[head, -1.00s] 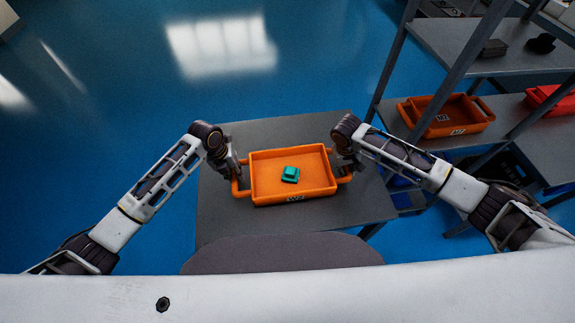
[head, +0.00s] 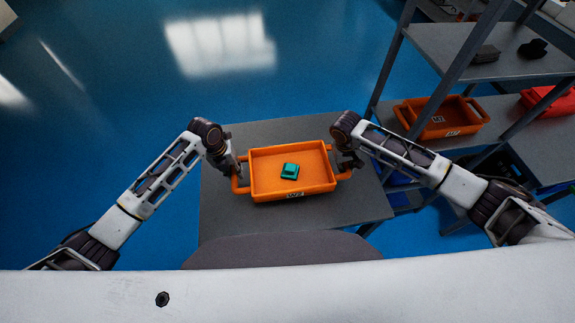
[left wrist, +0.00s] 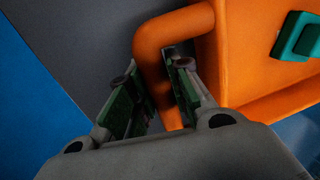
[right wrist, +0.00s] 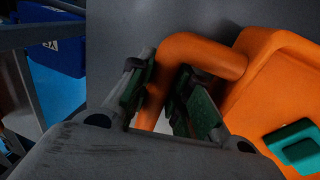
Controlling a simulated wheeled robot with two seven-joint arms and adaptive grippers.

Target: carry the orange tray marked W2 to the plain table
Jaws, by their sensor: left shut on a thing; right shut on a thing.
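The orange tray (head: 262,190), with a white label on its front wall, is level over the grey plain table (head: 240,220). I cannot tell whether it rests on the table or hangs just above it. A teal block (head: 290,171) lies inside it. My left gripper (head: 237,173) is shut on the tray's left handle; the left wrist view shows its fingers on both sides of the bar (left wrist: 155,55). My right gripper (head: 346,163) is shut on the right handle, also seen between the fingers in the right wrist view (right wrist: 205,52).
A grey shelf rack (head: 459,51) stands at the right, close to my right arm. It holds another orange tray (head: 440,125), a red bin (head: 549,101) and dark items on top. A rounded dark grey surface (head: 285,250) lies nearest me. Blue floor is open at the left.

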